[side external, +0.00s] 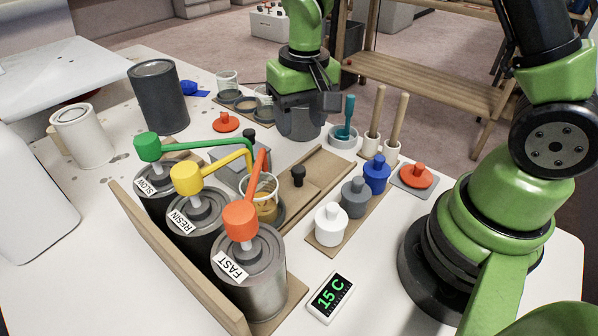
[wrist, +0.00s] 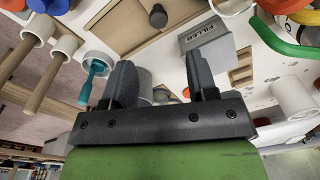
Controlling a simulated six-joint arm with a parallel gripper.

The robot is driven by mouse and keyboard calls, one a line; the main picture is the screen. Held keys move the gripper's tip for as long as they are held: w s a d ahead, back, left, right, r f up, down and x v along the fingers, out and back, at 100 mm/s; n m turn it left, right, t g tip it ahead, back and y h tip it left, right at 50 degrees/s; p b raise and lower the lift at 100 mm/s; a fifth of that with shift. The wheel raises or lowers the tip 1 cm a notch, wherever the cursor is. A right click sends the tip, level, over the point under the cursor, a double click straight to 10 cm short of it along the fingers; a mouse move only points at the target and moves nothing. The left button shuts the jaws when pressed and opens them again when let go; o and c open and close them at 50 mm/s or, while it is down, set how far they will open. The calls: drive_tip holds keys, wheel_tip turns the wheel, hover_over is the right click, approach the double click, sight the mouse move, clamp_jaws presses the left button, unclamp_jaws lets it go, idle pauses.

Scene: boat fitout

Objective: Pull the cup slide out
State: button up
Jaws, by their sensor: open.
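The cup slide (side external: 318,170) is a wooden strip in a wooden track, with a black knob (side external: 297,175) on top. The knob also shows at the top of the wrist view (wrist: 158,16). A clear cup (side external: 262,198) with amber liquid stands at the track's near end, under the pump spouts, partly hidden by the orange pump. Whether it rests on the slide is unclear. My gripper (wrist: 160,75) is open, behind the knob in the side view and apart from it. A grey round thing shows partly between its fingers; I cannot tell whether they touch it.
Cans labelled SLOW, RESIN and FAST (side external: 250,275) carry green, yellow and orange pumps at the near left. White, grey and blue bottles (side external: 331,224) stand right of the track. A FILLER box (wrist: 207,45) is beside it. Wooden-handled tools (side external: 394,125) stand at the back right.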

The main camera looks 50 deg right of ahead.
sight(299, 169)
wheel_tip(299, 169, down, 3)
drive_tip(key=shift+w+f+g, duration=0.15)
drive_tip(key=shift+g, duration=0.15)
wheel_tip(299, 169, down, 9)
drive_tip(key=shift+f, duration=0.1)
clamp_jaws()
drive_tip(key=d, duration=1.2)
drive_tip(key=shift+d, duration=0.35)
